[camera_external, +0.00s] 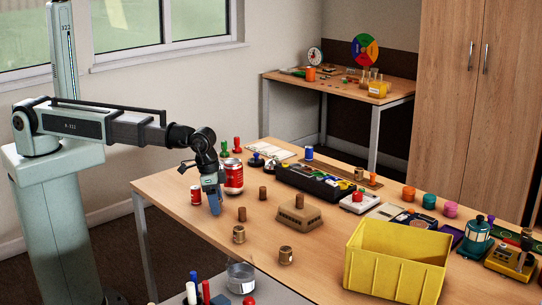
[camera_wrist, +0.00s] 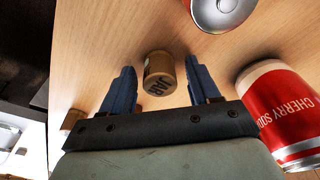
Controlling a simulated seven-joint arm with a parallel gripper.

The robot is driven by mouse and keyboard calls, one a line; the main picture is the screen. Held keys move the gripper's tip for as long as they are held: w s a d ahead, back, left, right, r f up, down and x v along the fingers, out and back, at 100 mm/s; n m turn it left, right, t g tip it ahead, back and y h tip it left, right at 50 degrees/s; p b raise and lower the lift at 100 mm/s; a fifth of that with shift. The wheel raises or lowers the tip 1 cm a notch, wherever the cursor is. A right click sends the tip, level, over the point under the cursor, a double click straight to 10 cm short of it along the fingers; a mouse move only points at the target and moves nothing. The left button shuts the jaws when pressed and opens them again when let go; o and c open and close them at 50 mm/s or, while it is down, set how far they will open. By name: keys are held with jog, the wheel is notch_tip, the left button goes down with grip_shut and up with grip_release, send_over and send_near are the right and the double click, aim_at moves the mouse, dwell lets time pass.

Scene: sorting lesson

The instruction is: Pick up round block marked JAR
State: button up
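The round block marked JAR (camera_wrist: 158,82) is a small tan cylinder with dark lettering. In the wrist view it lies between the two blue fingers of my gripper (camera_wrist: 160,66), with a visible gap on each side. My gripper is open and pointing down at the table. In the external view my gripper (camera_external: 213,199) is low over the table's left part, in front of the large red can. I cannot pick out the JAR block there; the fingers may hide it.
A cherry soda can (camera_wrist: 285,112) is close right of my gripper; a metal can top (camera_wrist: 222,8) is beyond. Another tan block (camera_wrist: 72,120) is left. Several round blocks, a tan stand (camera_external: 299,216) and a yellow crate (camera_external: 398,275) are on the table (camera_external: 325,250).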

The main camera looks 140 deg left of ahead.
jog(key=c, duration=1)
jog(key=shift+r, duration=0.1)
